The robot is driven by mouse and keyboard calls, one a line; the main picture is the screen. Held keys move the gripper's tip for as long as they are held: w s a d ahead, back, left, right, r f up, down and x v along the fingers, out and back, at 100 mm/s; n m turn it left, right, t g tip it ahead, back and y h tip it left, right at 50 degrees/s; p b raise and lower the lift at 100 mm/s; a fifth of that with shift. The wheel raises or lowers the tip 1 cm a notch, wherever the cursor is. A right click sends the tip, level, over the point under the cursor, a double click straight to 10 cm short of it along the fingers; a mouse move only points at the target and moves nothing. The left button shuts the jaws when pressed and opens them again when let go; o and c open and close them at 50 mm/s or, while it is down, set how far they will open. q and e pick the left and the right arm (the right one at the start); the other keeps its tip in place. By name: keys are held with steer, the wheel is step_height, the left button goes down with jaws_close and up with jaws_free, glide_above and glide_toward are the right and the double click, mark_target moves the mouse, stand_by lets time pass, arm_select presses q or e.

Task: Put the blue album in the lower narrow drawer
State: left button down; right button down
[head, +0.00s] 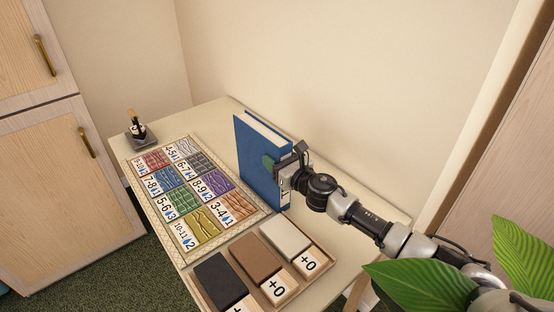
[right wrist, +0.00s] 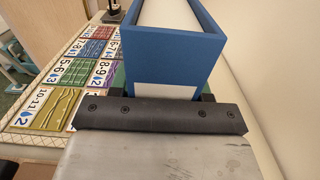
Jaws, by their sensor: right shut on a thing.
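The blue album (head: 256,160) stands upright near the back edge of the table, with its white page edges facing up. My right gripper (head: 285,170) is shut on the album's near right end. In the right wrist view the album (right wrist: 162,62) sits between the fingers, with a pale label low on its end. I cannot tell whether its bottom touches the table. My left gripper is not in view. I see no narrow drawer that I can identify.
A patterned game board (head: 160,222) covers the table's left part. A tray (head: 296,292) with black, brown and white blocks lies in front. A small dark stand (head: 142,137) is at the far corner. Wooden cabinet fronts (head: 55,190) with brass handles stand left. Green leaves (head: 430,287) are at lower right.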

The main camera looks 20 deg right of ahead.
steer(key=c, duration=0.9)
jaws_free()
steer(key=shift+f, duration=0.1)
steer(key=o, duration=0.4)
